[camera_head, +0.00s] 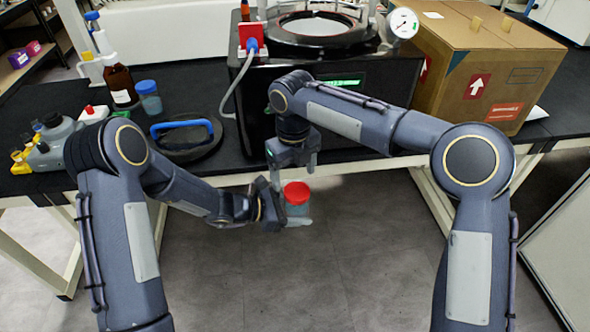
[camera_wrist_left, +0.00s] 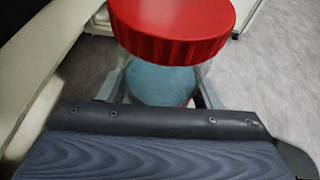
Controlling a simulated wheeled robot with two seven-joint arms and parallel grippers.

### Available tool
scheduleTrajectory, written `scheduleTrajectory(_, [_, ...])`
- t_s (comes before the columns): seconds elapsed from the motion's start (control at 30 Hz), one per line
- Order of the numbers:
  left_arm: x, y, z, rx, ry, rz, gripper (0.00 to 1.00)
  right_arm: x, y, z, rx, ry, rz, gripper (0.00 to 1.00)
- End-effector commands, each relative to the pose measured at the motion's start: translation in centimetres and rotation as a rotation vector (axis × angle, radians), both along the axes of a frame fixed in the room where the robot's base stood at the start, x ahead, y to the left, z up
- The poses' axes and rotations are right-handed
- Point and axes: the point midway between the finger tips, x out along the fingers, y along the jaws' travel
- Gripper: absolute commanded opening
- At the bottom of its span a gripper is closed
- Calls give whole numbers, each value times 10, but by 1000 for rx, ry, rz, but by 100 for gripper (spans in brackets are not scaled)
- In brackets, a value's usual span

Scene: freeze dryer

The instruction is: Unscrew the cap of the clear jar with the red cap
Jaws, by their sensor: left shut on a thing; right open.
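The clear jar (camera_head: 297,210) with its red cap (camera_head: 297,192) is held upright in my left gripper (camera_head: 296,219), in front of the bench edge and above the floor. In the left wrist view the red cap (camera_wrist_left: 172,28) sits on top of the jar, and blue contents show through the clear wall (camera_wrist_left: 160,84). My left gripper's fingers lie on both sides of the jar. My right gripper (camera_head: 296,172) is open, pointing down just above and behind the cap; its fingertips are partly hidden, and I cannot tell whether they touch the cap.
The black bench (camera_head: 345,163) carries a freeze dryer (camera_head: 390,85), a cardboard box (camera_head: 490,65), a blue-handled round lid (camera_head: 185,135), a brown bottle (camera_head: 120,88), a blue-capped jar (camera_head: 149,98) and grey bottles (camera_head: 50,140). Open floor (camera_head: 350,270) lies below my grippers.

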Motion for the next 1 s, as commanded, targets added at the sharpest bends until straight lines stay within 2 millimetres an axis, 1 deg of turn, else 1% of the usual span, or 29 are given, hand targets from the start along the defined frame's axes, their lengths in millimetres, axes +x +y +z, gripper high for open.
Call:
scheduleTrajectory(0.07, [0,0,1,-1,-1,0,0,-1,0,1,-4,1,-122,76])
scheduleTrajectory(0.17, [0,0,1,-1,-1,0,0,-2,0,1,-12,1,-350,76])
scheduleTrajectory(0.57, [0,0,1,-1,-1,0,0,-4,-2,5,-43,-11,-1439,76])
scheduleTrajectory(1.0, [0,0,1,-1,-1,0,0,-4,-5,17,-36,-29,-2651,76])
